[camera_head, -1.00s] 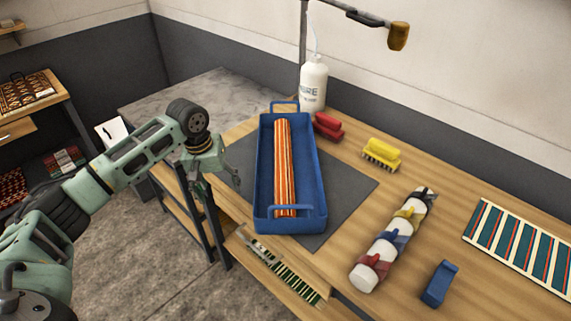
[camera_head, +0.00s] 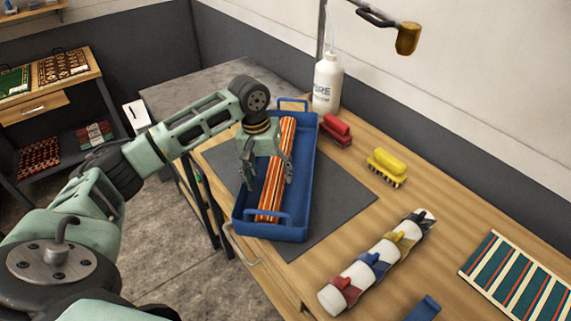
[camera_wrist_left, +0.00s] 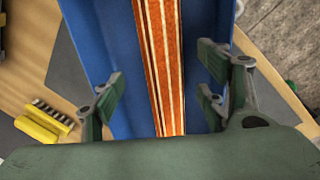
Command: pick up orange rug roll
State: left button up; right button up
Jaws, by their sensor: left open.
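The orange rug roll (camera_head: 271,190), striped in orange, cream and dark red, lies lengthwise in a blue tray (camera_head: 306,180) on the bench. My left gripper (camera_head: 268,184) is open above the tray, and its arm hides part of the roll and of the tray's left wall. In the left wrist view the roll (camera_wrist_left: 160,60) runs between the two spread fingers (camera_wrist_left: 158,100), with blue tray floor (camera_wrist_left: 105,45) on both sides. The fingers appear apart from the roll. My right gripper is not in view.
A white bottle (camera_head: 327,84), a red brush (camera_head: 336,130) and a yellow brush (camera_head: 386,167) stand behind and right of the tray. A strapped white roll (camera_head: 372,265) lies at the front right, near a striped rug (camera_head: 512,283). The grey mat (camera_head: 340,205) is bare beside the tray.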

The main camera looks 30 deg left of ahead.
aim_at(271, 187)
pick_arm(q)
jog(key=shift+s+f, duration=0.15)
jog(key=shift+f, duration=0.8)
jog(key=f, duration=0.1)
jog(key=f+p, duration=0.1)
jog(key=f, duration=0.2)
jog(key=shift+s+d+f+p, duration=0.1)
jog(key=shift+d+f+p, duration=0.2)
jog(key=shift+d+p, duration=0.1)
jog(key=shift+f, duration=0.25)
jog(key=shift+c, duration=0.5)
jog(key=c, duration=1.5)
jog(key=shift+r, duration=0.1)
grip_shut()
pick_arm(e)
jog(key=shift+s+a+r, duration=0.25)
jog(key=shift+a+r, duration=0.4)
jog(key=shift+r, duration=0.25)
